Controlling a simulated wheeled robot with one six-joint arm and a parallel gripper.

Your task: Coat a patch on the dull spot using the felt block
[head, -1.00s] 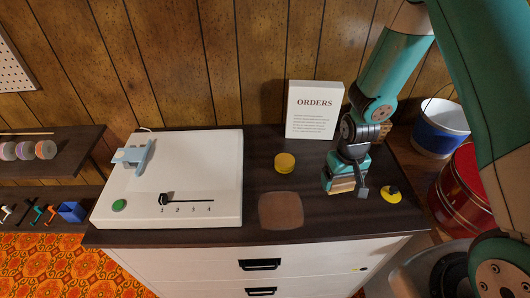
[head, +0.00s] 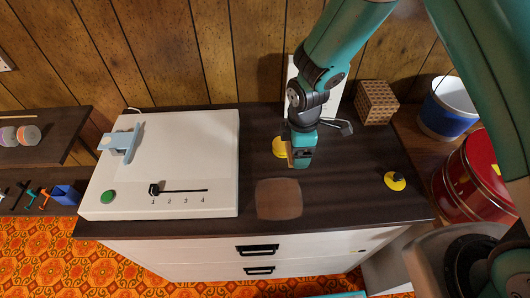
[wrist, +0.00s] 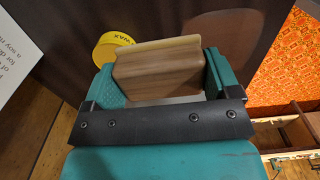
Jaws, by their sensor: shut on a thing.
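My gripper (head: 301,163) is shut on the felt block, a wooden block (wrist: 157,72) with a pale felt edge (wrist: 158,46), seen between the teal fingers in the wrist view. In the head view only a tan sliver of it (head: 289,154) shows. The gripper is over the dark cabinet top, just right of the yellow wax tin (head: 278,147), which it partly hides. The tin, marked WAX, also shows in the wrist view (wrist: 110,44). The dull spot (head: 279,199), a brown rounded square, lies in front of the gripper and looks bare. It also shows in the wrist view (wrist: 225,32).
A white machine (head: 205,140) with a slider and green button fills the left of the top. A yellow piece with a black knob (head: 395,182) stands at right, a lattice wooden block (head: 377,102) behind it. The orders sign (head: 328,102) is partly hidden behind my arm.

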